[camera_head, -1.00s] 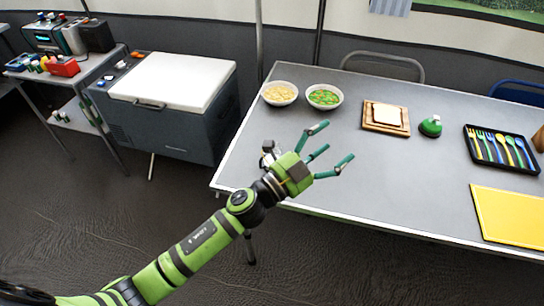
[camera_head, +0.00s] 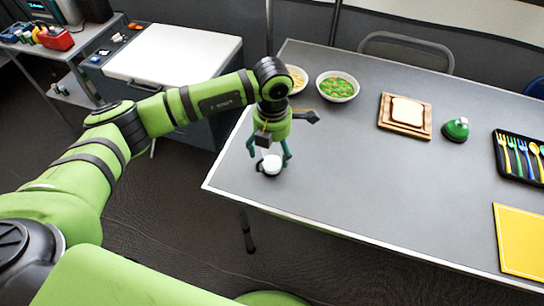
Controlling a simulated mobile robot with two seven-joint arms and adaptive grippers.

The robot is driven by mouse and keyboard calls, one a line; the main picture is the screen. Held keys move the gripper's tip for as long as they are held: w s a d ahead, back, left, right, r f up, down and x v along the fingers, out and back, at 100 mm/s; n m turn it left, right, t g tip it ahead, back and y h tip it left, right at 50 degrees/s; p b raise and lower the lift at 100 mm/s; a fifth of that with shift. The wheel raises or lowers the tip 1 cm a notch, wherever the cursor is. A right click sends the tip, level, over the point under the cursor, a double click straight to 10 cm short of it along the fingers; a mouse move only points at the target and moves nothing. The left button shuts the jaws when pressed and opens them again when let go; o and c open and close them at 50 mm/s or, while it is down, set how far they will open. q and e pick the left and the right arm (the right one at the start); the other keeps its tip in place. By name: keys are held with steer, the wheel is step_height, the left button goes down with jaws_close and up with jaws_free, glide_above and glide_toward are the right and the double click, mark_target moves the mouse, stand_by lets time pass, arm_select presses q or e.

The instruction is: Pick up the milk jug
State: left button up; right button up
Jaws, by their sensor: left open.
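The milk jug (camera_head: 271,165) is a small white vessel with a dark part at its left side. It stands on the grey table (camera_head: 330,180) near the left front corner. My left gripper (camera_head: 268,152) points down over it from above, green with teal fingers. Its fingers are open, one to the left and one to the right of the jug's upper part. I cannot tell whether any finger touches the jug. The gripper hides part of it. My right gripper is not in view.
Behind my left gripper stand a bowl of pale food (camera_head: 297,78) and a bowl of green and red food (camera_head: 337,86). Further right are bread on a wooden board (camera_head: 405,115), a green item (camera_head: 455,129), a cutlery tray (camera_head: 522,155) and a yellow board (camera_head: 521,240). The table's middle is clear.

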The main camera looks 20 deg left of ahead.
arm_select(q)
steer(key=f, duration=0.2)
steer(key=f+p, duration=0.1)
steer(key=f, duration=0.1)
steer(key=shift+a+f, duration=0.2)
steer(key=shift+f, duration=0.35)
steer(key=c, duration=1.5)
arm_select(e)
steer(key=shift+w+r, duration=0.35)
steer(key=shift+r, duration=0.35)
arm_select(q)
steer(key=shift+r, duration=0.2)
steer(key=shift+w+r+b, duration=0.1)
steer(key=shift+r+b, duration=0.2)
steer(key=shift+r, duration=0.85)
steer(key=shift+d+r, duration=0.35)
steer(key=shift+r, duration=0.5)
steer(key=shift+s+d+r+b, duration=0.45)
steer(key=shift+d+r, duration=0.65)
steer(key=shift+d, duration=0.7)
steer(key=shift+s+d+r+b, duration=0.25)
steer(key=shift+d+r+b, duration=0.25)
steer(key=shift+d+r, duration=0.95)
steer(key=shift+s+d+r+b, duration=0.45)
steer(key=shift+d+r, duration=0.3)
steer(key=shift+d, duration=1.35)
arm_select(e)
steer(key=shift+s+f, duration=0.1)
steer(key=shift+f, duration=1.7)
